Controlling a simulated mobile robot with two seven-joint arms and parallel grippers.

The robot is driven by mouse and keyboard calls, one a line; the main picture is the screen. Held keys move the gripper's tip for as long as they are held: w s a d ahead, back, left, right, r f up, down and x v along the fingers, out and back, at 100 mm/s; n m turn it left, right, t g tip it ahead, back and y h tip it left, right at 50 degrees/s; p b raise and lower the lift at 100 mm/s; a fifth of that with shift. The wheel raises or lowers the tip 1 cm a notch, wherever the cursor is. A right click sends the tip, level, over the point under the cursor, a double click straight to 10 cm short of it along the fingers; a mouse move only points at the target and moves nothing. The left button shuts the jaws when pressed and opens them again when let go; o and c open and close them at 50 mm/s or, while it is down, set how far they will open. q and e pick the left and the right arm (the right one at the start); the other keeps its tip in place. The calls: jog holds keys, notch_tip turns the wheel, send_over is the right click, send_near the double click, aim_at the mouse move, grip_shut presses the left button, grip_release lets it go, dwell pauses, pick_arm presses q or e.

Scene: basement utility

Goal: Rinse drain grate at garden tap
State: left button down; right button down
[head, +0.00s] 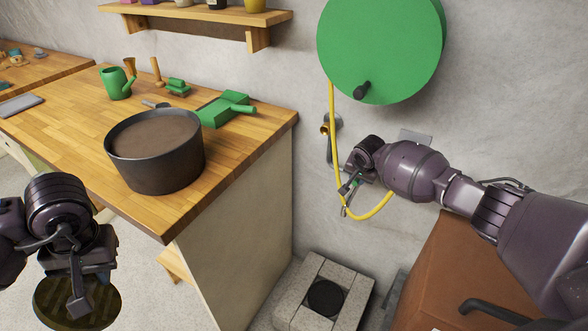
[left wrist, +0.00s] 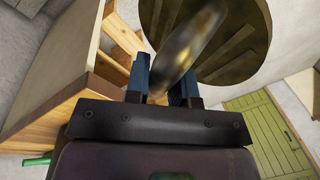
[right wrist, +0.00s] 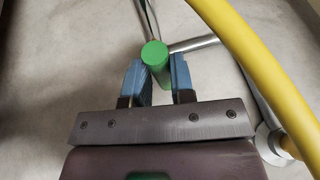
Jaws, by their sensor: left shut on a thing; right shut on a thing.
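The drain grate is a dark, brassy slotted disc (head: 108,303). My left gripper (head: 79,298) is shut on it and holds it low at the left, in front of the workbench. In the left wrist view the grate (left wrist: 240,45) fills the top, with a blurred, brassy raised part between the fingers. My right gripper (head: 352,187) is shut on a small green handle (right wrist: 154,54) by the wall. The brass-coloured garden tap (head: 325,128) is on the wall just above and left of it. Metal rods meet behind the handle. No water is visible.
A yellow hose (head: 377,207) hangs from the green reel (head: 385,40) and loops below my right gripper. A stone block surround with a dark round opening (head: 325,297) lies on the floor. The workbench (head: 60,125) bears a dark basin (head: 160,165). A brown box (head: 440,280) stands right.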

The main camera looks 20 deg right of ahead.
pick_arm(q)
notch_tip(320, 180, up, 4)
jog(key=shift+p, duration=0.75)
pick_arm(e)
jog(key=shift+d+r+n, duration=0.1)
jog(key=shift+r+n, duration=0.2)
jog(key=shift+r, duration=0.25)
pick_arm(q)
jog(key=shift+r+t, duration=0.2)
jog(key=shift+t, duration=0.1)
pick_arm(e)
jog(key=shift+d+f+n+y, duration=0.1)
jog(key=shift+f+n+y, duration=0.15)
jog(key=shift+n+y, duration=0.05)
pick_arm(q)
jog(key=shift+r, duration=0.1)
pick_arm(e)
jog(key=shift+s+d+f+n+y, duration=0.2)
jog(key=shift+s+d+n+y, duration=0.15)
jog(key=shift+n, duration=0.45)
pick_arm(q)
jog(key=shift+w, duration=0.1)
pick_arm(e)
jog(key=c, duration=1)
grip_release()
jog(key=shift+f, duration=0.1)
